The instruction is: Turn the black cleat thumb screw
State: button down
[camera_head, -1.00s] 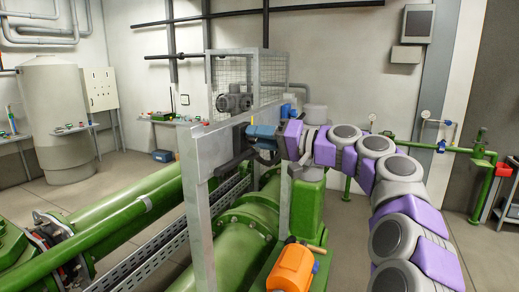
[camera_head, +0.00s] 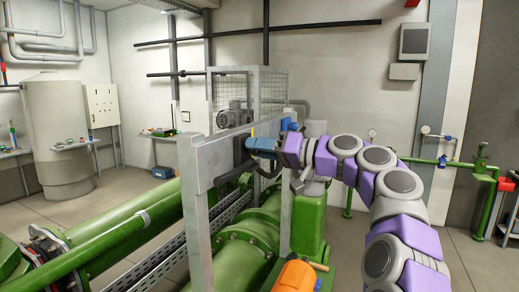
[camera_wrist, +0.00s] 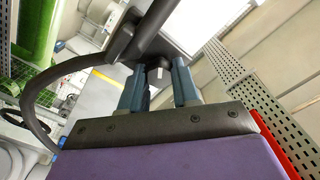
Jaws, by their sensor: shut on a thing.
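The black cleat (camera_wrist: 147,36) shows at the top middle of the wrist view, with a thick black cable running from it. Its small dark thumb screw (camera_wrist: 158,70) sits between the two blue-grey fingers of my gripper (camera_wrist: 158,84). The fingers are closed in on the screw from both sides. In the head view my gripper (camera_head: 249,146) reaches left to the grey metal panel, with the dark cleat (camera_head: 239,150) just beyond the fingertips. The fingers and panel edge hide the screw there.
The grey metal frame (camera_head: 199,220) stands left of my gripper. Green pipes (camera_head: 130,235) and an orange motor (camera_head: 295,275) lie below. A perforated metal rail (camera_wrist: 250,85) runs along the right of the wrist view. A wire mesh guard (camera_head: 270,88) stands behind the panel.

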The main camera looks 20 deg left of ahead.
jog(key=c, duration=1.2)
grip_release()
jog(key=shift+w+f, duration=0.15)
jog(key=shift+f, duration=0.25)
jog(key=shift+o, duration=0.7)
jog(key=shift+w, duration=0.15)
jog(key=shift+o, duration=1.2)
jog(key=shift+a+r, duration=0.1)
jog(key=shift+r, duration=0.1)
jog(key=s+d+p, duration=0.1)
jog(key=d+p, duration=0.1)
jog(key=d, duration=1.5)
jog(key=shift+s+d, duration=0.2)
jog(key=shift+s, duration=0.05)
jog(key=shift+a, duration=0.1)
